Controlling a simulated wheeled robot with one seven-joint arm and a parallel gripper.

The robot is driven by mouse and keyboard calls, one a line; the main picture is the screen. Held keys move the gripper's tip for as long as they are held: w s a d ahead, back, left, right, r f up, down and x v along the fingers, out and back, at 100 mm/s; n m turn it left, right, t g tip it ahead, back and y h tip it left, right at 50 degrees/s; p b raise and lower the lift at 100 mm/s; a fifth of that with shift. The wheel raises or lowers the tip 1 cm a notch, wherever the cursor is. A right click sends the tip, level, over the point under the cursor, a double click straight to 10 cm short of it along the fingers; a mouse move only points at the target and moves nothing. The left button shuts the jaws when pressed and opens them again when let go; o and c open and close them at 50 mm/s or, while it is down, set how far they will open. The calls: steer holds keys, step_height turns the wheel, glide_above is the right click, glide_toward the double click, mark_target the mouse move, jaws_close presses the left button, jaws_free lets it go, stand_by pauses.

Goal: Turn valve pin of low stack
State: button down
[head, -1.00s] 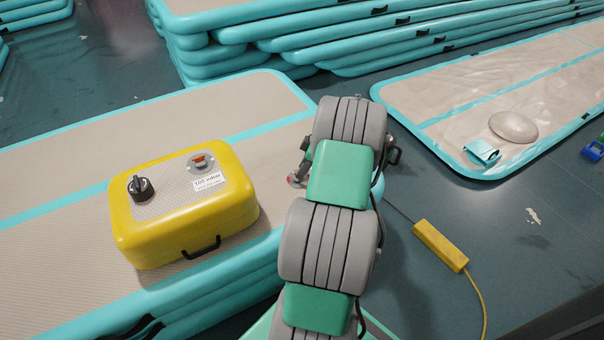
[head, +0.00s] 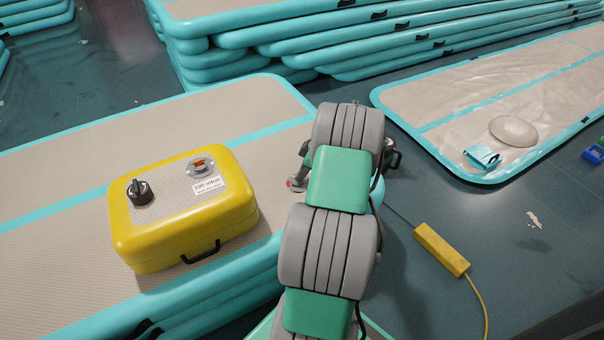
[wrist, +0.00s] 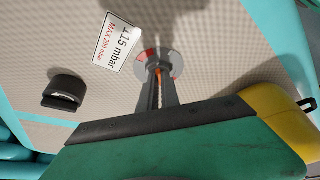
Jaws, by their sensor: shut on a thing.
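The low stack (head: 60,275) is a pile of tan, teal-edged inflatable tracks at the left. An orange pin (wrist: 158,90) stands at the valve. My gripper (wrist: 159,82) is shut on the pin, one grey finger at each side. A label (wrist: 118,42) beside the valve reads 115 mbar, MAX 200 mbar.
A yellow box (head: 230,222) with a black knob, its own orange-marked dial and a 100 mbar label sits on the stack. A black handle (wrist: 66,88) lies near the valve. A yellow block (head: 440,249) with a cable is on the floor. A higher stack (head: 290,50) stands behind.

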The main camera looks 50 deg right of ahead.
steer(key=shift+r+m, duration=0.1)
steer(key=shift+m, duration=0.2)
steer(key=shift+a+r+m+t+h+p, duration=0.15)
steer(key=shift+m+h+p, duration=0.1)
steer(key=shift+m+p, duration=0.3)
steer(key=shift+a+f+m+t+h+p, duration=0.15)
steer(key=shift+m+h+p, duration=0.1)
steer(key=shift+m+p, duration=0.3)
steer(key=shift+m+h+p, duration=0.9)
steer(key=shift+m, duration=1.4)
steer(key=c, duration=1.6)
jaws_free()
